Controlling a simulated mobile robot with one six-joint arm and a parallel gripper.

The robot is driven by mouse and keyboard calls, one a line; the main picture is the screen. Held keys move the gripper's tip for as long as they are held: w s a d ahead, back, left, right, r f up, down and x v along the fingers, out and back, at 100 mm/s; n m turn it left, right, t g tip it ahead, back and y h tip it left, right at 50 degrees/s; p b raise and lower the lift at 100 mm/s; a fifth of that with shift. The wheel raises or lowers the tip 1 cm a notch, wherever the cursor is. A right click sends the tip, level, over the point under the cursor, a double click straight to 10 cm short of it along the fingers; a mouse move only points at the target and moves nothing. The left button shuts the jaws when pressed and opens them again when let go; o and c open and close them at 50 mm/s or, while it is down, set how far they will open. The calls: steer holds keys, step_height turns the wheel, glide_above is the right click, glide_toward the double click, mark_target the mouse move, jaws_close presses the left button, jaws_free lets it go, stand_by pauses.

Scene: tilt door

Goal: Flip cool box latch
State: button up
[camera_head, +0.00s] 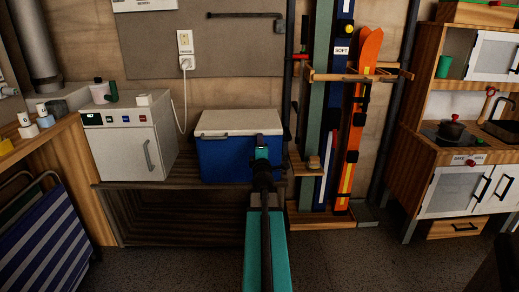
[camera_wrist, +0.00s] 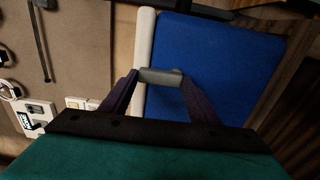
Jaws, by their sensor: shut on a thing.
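The cool box has a blue body (camera_head: 222,160) and a white lid (camera_head: 225,124), which lies closed on top. It stands on a low wooden shelf. In the wrist view its blue front (camera_wrist: 215,60) and white lid edge (camera_wrist: 144,45) appear turned on their side. A small grey latch (camera_wrist: 160,77) sits at the seam between lid and body. My gripper (camera_head: 260,142) is at the right part of the box's front, and in the wrist view its two dark fingers (camera_wrist: 160,84) close on the latch's two ends. In the head view my gripper hides the latch.
A white appliance (camera_head: 130,140) stands left of the cool box on the wooden shelf (camera_head: 190,185). A rack with orange skis (camera_head: 358,110) stands close on the right. A toy kitchen (camera_head: 465,140) is farther right. Dark floor lies in front.

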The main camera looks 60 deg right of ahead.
steer(key=o, duration=1.1)
steer(key=shift+w, duration=0.1)
steer(key=shift+c, duration=0.2)
steer(key=shift+a, duration=0.1)
